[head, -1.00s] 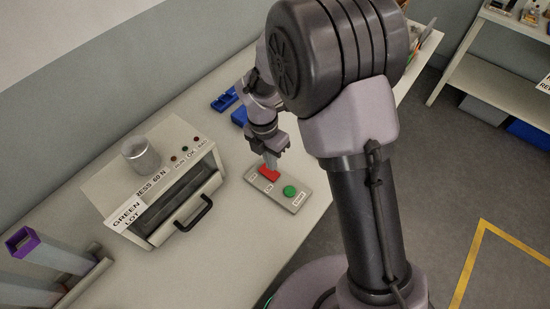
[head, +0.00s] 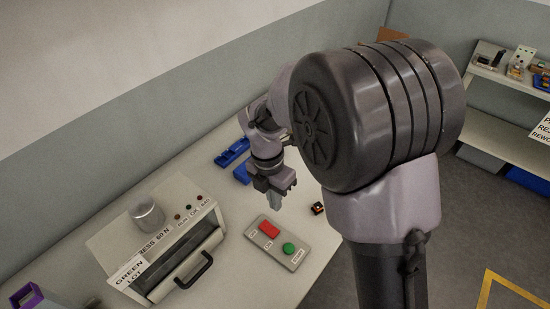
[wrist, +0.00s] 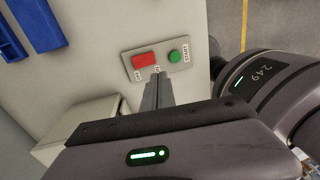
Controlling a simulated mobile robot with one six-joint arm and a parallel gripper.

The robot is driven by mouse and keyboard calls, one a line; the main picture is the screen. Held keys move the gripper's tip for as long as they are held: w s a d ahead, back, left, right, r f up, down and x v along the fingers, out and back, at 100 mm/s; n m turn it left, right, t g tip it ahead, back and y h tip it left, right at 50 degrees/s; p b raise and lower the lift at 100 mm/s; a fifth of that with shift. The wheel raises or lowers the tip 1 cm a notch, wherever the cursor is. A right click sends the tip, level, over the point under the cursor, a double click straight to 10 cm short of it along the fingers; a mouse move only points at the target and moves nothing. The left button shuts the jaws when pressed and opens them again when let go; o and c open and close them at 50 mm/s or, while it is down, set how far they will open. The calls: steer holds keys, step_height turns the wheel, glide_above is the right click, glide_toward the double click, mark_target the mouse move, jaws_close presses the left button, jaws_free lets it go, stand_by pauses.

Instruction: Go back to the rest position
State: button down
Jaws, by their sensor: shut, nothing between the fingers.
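My gripper (head: 274,199) is shut and empty. In the head view it hangs above the bench, behind the grey button panel and apart from it. The panel (head: 283,256) carries a red switch (head: 268,229) and a round green button (head: 289,248). In the wrist view the closed fingers (wrist: 156,90) point toward the panel, with the red switch (wrist: 144,61) and the green button (wrist: 174,56) just beyond the tips.
A press box (head: 170,262) with a black handle and a "GREEN LOT" label stands left of the panel. Blue bins (head: 233,152) lie behind my gripper. A small dark part (head: 318,208) lies right of it. A shelf (head: 500,133) stands at the right.

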steer(key=s+d+r+m+t+y+b, duration=0.1)
steer(key=s+m, duration=0.4)
steer(key=m, duration=0.6)
steer(key=s+d+r+m+t+y+b, duration=0.1)
steer(key=s+d+r+m+t+b, duration=0.2)
steer(key=m, duration=0.8)
steer(key=s+d+r+m+t+y+b, duration=0.1)
steer(key=s+d+r+m+t+b, duration=0.1)
steer(key=s+d+r+m+b, duration=0.3)
steer(key=s+d+m, duration=0.1)
steer(key=s+m, duration=0.2)
steer(key=m, duration=0.2)
steer(key=shift+s+d+m+t+b, duration=0.15)
steer(key=shift+s+m+t+b, duration=0.15)
steer(key=shift+m+b, duration=0.1)
